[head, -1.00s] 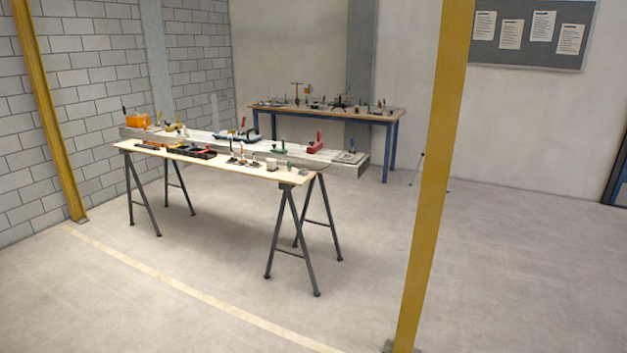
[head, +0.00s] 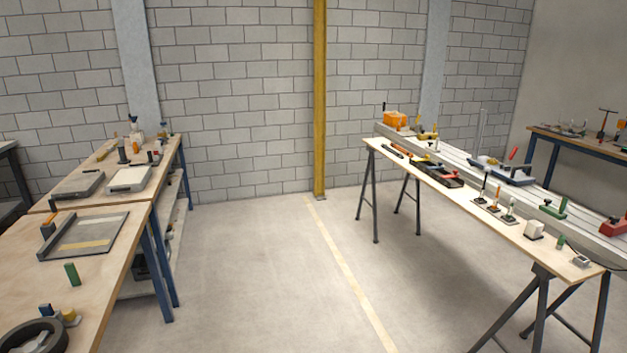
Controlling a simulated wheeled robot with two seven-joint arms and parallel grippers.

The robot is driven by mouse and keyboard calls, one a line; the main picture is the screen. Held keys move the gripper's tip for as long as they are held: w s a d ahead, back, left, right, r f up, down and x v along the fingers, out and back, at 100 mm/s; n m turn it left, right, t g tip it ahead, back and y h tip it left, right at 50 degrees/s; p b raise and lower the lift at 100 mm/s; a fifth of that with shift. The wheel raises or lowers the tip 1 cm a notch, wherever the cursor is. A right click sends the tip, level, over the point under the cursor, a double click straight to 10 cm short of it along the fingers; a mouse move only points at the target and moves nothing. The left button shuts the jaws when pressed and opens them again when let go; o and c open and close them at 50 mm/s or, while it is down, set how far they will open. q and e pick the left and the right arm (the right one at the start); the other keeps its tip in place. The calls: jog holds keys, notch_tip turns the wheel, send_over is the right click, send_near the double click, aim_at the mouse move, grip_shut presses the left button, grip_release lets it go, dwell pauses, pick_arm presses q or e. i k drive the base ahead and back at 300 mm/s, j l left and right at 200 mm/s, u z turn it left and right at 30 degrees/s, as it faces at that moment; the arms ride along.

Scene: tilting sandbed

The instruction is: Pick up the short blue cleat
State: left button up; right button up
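A small blue piece (head: 46,311) lies on the near left workbench (head: 110,290), beside a small yellow piece (head: 69,316). It is too small here to tell whether it is the short blue cleat. A larger blue item (head: 514,176) sits on the long grey bed (head: 553,190) at the right. Neither of my grippers is in view.
On the left bench are a green block (head: 72,274), a dark ring (head: 32,342) and a shallow grey tray (head: 85,238). A trestle table (head: 462,200) with several small tools stands at right. Open floor (head: 270,280) lies between, with a yellow post (head: 320,100) behind.

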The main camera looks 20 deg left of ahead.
aim_at(46, 308)
jog(key=i+j+u, duration=0.1)
jog(key=i+u, duration=0.15)
jog(key=u, duration=0.25)
jog(key=i+u, duration=0.3)
jog(key=u, duration=0.15)
jog(key=i+l+u, duration=0.1)
jog(key=i+u, duration=0.15)
jog(key=u, duration=0.25)
jog(key=i+l+u, duration=0.2)
jog(key=u, duration=0.25)
